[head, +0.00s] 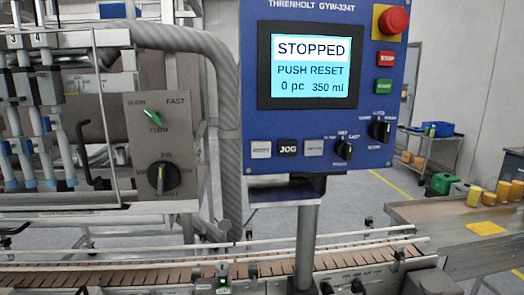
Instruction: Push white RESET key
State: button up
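A blue control panel (400,95) on a post stands in the middle to right of the head view. Its screen (310,66) reads STOPPED, PUSH RESET, 0 pc, 350 ml. Below the screen is a row of keys: a pale key (261,149) at left, a black JOG key (288,148) in the middle and another pale key (314,148) at right. The lettering on the pale keys is too small to read, so I cannot tell which is RESET. My gripper is not in view.
The panel also has a red mushroom button (394,20), a red key (385,58), a green key (384,87) and two black knobs. A grey box with knobs (148,105) stands left. A slatted conveyor (150,275) with rails runs below. A table (415,212) is at right.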

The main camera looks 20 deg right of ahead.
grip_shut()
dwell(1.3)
